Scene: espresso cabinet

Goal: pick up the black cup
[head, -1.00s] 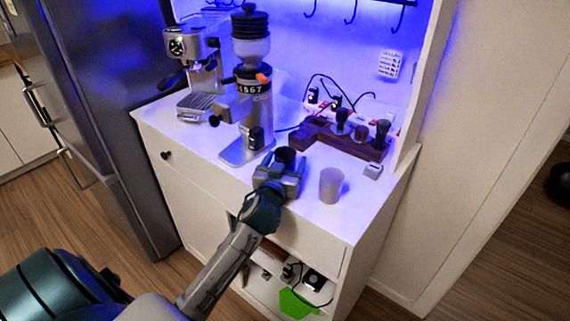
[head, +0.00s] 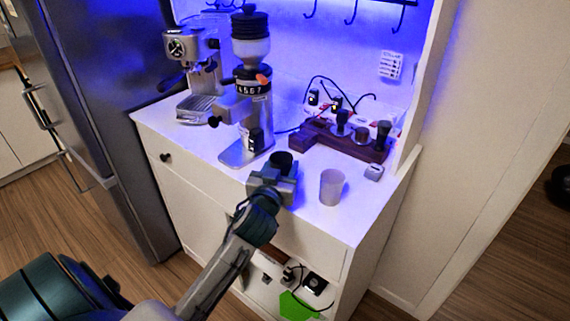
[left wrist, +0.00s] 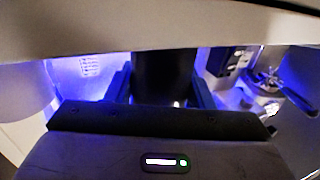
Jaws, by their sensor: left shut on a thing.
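The black cup (head: 281,159) is at the front part of the white cabinet top, between the tall grinder and a pale cup. My left gripper (head: 276,176) is around it from the front and shut on it. In the left wrist view the dark cup (left wrist: 163,75) stands between the two fingers (left wrist: 162,90). The cup's lower part is hidden by the gripper in the head view, so I cannot tell whether it touches the top. My right gripper is not in view.
The pale cup (head: 331,187) stands just right of my left gripper. The grinder (head: 250,95) stands behind it on the left, and the espresso machine (head: 196,75) farther left. A wooden stand (head: 345,140) with tools is behind on the right. The cabinet's front edge lies under my arm.

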